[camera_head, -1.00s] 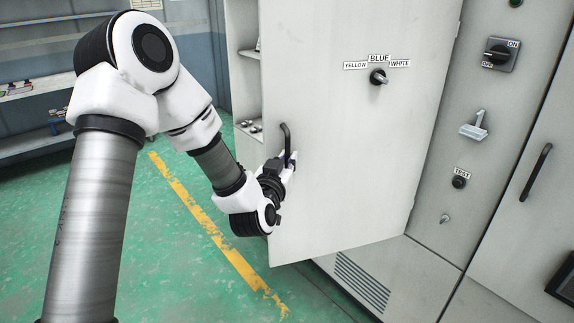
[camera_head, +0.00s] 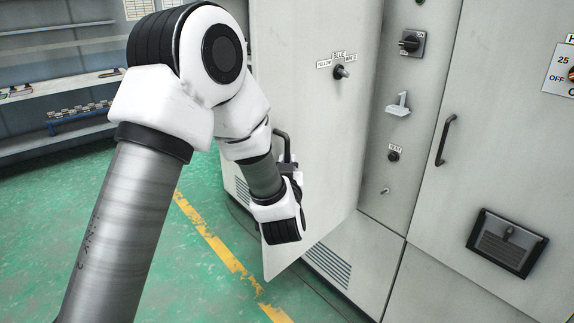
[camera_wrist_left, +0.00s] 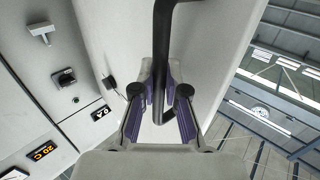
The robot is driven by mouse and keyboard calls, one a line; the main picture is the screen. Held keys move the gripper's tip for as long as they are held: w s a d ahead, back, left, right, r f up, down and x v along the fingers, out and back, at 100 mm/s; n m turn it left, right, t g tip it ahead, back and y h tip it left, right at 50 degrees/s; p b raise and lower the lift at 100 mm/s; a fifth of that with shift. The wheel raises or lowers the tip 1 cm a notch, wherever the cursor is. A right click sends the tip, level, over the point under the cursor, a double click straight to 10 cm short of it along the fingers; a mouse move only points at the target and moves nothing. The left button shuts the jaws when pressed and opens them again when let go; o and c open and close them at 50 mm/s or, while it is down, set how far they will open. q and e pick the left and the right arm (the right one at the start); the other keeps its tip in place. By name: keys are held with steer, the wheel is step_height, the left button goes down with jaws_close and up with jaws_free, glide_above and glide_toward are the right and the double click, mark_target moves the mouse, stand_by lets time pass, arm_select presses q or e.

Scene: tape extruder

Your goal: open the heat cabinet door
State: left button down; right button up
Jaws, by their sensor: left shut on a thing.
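The grey cabinet door (camera_head: 315,120) stands swung out from its cabinet, seen at a slant in the head view. It carries a selector knob (camera_head: 341,72) labelled yellow, blue and white. Its black bar handle (camera_head: 282,141) is near the free edge. My left gripper (camera_head: 291,168) is at this handle, partly hidden by its own wrist. In the left wrist view the purple-padded fingers of my left gripper (camera_wrist_left: 160,95) are shut on the handle (camera_wrist_left: 161,45), one on each side. My right gripper is not in view.
A fixed panel with a rotary switch (camera_head: 410,42) and a small lever (camera_head: 398,105) lies right of the door. Another closed door with a black handle (camera_head: 445,140) is farther right. Shelves (camera_head: 70,95) stand at back left. Green floor with a yellow line (camera_head: 215,243) is open in front.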

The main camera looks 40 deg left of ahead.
arm_select(q)
steer(key=shift+w+r, duration=0.1)
steer(key=shift+r, duration=0.1)
steer(key=c, duration=1.2)
jaws_free()
steer(key=shift+d+f, duration=0.1)
steer(key=v, duration=0.7)
steer(key=shift+s, duration=0.2)
steer(key=shift+f, duration=0.1)
steer(key=shift+d, duration=0.1)
